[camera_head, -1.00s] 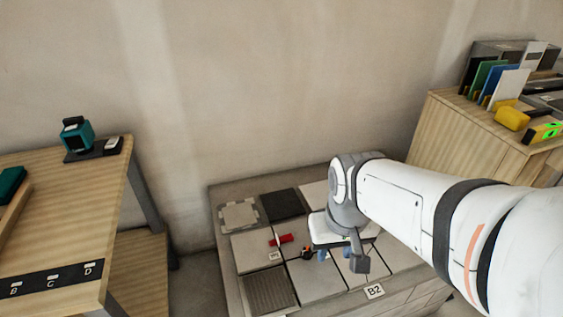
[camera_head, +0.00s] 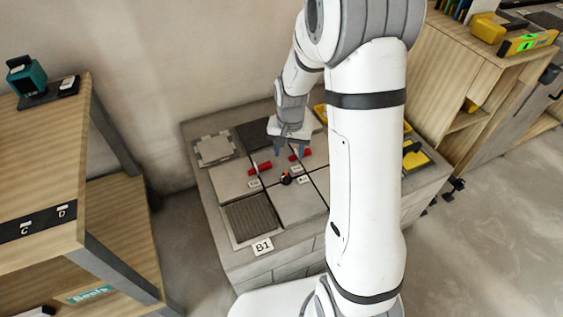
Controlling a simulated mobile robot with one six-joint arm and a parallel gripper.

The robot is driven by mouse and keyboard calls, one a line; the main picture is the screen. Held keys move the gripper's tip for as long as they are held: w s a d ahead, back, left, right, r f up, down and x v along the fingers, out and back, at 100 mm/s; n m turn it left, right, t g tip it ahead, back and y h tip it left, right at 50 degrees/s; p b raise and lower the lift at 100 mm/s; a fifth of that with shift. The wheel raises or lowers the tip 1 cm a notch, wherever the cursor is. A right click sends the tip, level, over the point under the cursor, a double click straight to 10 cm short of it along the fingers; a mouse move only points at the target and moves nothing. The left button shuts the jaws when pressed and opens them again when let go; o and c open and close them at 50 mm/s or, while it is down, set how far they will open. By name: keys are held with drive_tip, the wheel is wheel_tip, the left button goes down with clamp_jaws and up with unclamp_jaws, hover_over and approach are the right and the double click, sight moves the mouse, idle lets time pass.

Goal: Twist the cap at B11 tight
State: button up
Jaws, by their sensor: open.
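The tiled bench (camera_head: 238,262) carries grey tiles and has a B1 sign (camera_head: 262,246) on its front. A red piece (camera_head: 260,168) lies on the tiles at left, and a second red piece (camera_head: 300,155) is farther right by my gripper. A small black and orange piece (camera_head: 286,179) sits near a tile joint in front of them. The small labels beside these pieces are too small to read, so I cannot tell which is the cap at B11. My gripper (camera_head: 292,153) points down with its fingers apart, over the tiles near the second red piece. Contact cannot be made out.
My arm hides the right part of the bench. A wooden shelf unit (camera_head: 75,180) stands at left with a teal device (camera_head: 26,75) on top. A wooden cabinet (camera_head: 468,75) with yellow tools stands at right. Open floor (camera_head: 450,255) lies at front right.

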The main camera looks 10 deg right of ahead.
drive_tip(key=m, duration=0.1)
hover_over(286, 172)
wheel_tip(286, 172, down, 6)
drive_tip(key=shift+f, duration=0.15)
wheel_tip(286, 172, down, 7)
drive_tip(key=shift+f+b, duration=0.15)
drive_tip(key=shift+b, duration=1.1)
drive_tip(key=shift+c, duration=0.5)
